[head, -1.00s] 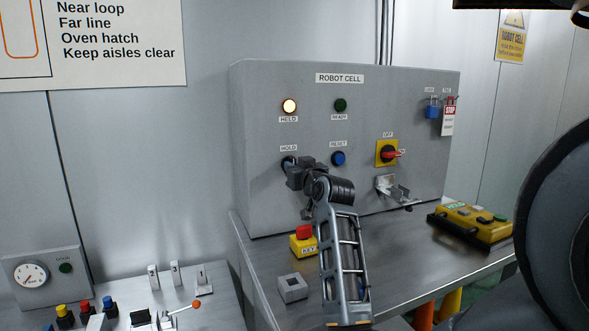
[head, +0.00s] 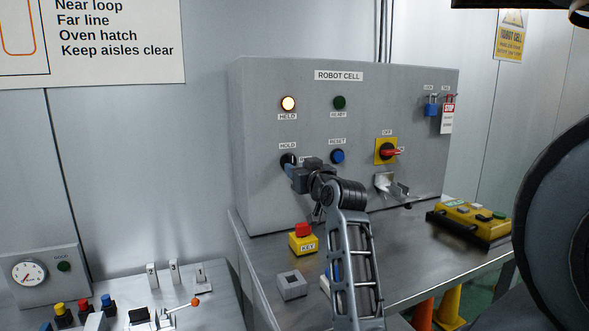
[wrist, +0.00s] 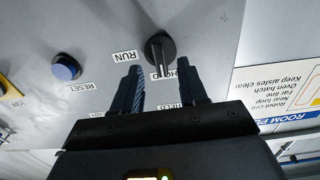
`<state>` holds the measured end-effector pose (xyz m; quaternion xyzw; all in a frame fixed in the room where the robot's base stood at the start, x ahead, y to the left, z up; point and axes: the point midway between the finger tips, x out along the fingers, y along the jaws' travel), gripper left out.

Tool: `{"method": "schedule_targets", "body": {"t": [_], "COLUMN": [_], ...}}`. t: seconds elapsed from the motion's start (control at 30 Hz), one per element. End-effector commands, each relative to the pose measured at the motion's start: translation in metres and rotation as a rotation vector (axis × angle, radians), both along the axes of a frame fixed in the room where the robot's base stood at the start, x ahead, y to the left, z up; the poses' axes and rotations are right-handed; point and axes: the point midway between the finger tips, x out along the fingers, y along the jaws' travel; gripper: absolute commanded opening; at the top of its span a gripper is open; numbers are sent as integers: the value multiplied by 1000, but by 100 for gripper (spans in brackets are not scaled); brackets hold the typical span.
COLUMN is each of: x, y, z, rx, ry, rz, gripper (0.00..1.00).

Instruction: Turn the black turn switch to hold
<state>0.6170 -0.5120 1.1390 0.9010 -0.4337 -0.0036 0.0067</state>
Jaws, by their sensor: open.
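The black turn switch (head: 288,160) is under the HOLD label at the left of the grey ROBOT CELL panel, partly hidden by my gripper in the head view. In the wrist view, upside down, the switch (wrist: 158,47) has its handle pointing down the picture, toward the partly hidden HOLD label (wrist: 183,74). The RUN label (wrist: 125,57) is to its left. My gripper (wrist: 160,68) is open, its two fingers apart on either side of the handle's line, with nothing held. In the head view my gripper (head: 293,174) is just below and right of the switch.
The HELD lamp (head: 288,103) is lit; the green READY lamp (head: 339,102) looks dark. The blue RESET button (head: 338,157) and red-yellow OFF switch (head: 386,151) are to the right. A yellow KEY box (head: 303,240) and a yellow pendant (head: 470,222) rest on the bench.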

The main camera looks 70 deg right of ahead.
Motion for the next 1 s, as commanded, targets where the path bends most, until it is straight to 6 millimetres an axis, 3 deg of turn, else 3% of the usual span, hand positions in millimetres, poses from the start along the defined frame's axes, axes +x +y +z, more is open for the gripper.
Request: {"method": "schedule_targets", "body": {"t": [0.3,1.0], "x": [-22,-23], "y": [28,29], "z": [-1,0], "rx": [0,1], "ry": [1,1], "rz": [1,1], "gripper": [43,43]}}
